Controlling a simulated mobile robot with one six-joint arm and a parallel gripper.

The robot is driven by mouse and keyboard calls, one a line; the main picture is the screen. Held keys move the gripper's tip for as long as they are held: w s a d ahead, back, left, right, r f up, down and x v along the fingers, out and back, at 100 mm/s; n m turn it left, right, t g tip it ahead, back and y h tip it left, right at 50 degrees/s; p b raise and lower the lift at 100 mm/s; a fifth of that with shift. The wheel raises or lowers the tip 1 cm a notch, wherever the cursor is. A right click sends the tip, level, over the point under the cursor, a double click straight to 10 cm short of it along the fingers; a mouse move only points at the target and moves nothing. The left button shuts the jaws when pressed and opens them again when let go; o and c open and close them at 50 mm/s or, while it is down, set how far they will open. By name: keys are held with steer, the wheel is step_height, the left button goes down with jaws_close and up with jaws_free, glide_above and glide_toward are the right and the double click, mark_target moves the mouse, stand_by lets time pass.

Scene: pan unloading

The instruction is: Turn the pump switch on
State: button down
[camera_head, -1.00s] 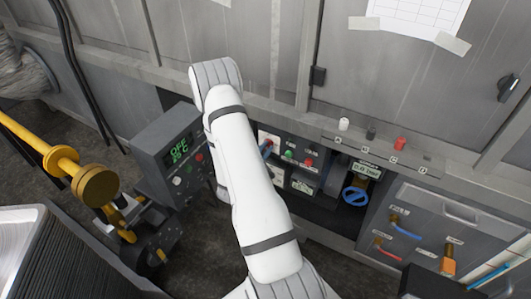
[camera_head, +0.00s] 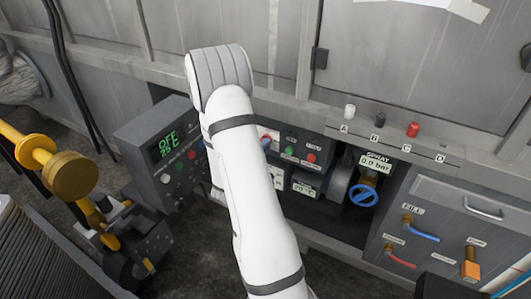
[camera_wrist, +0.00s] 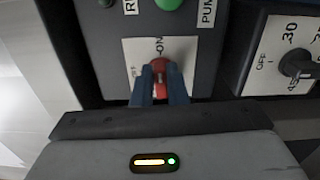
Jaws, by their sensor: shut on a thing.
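In the wrist view, a red switch knob (camera_wrist: 161,77) sits on a white plate (camera_wrist: 136,50) marked ON at the top and OFF at the left. My gripper's blue fingers (camera_wrist: 159,86) are shut on this knob from both sides. The fingers cover part of it, so I cannot tell exactly which mark it points at. A label partly reading PUMP (camera_wrist: 207,12) is above the plate, beside a green lamp or button (camera_wrist: 168,3). In the head view my own arm hides most of the gripper's place at the panel.
A dial (camera_wrist: 298,65) marked OFF, 30 and 45 is close on the right. In the head view, a control box (camera_head: 166,143) reading OFF stands left of my arm. A blue valve wheel (camera_head: 363,196) under the SPRAY display (camera_head: 377,165) is to the right. A yellow pipe (camera_head: 69,175) is at far left.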

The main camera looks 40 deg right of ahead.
steer(key=shift+w+a+m+b, duration=0.1)
steer(key=shift+w+m+b, duration=0.1)
steer(key=shift+m+b, duration=0.2)
steer(key=c, duration=1.4)
jaws_free()
steer(key=shift+c, duration=0.2)
steer(key=shift+s, duration=0.1)
steer(key=p+v, duration=0.1)
steer(key=v, duration=0.6)
steer(key=shift+a+p, duration=0.3)
steer(key=shift+a, duration=0.05)
steer(key=shift+s, duration=0.15)
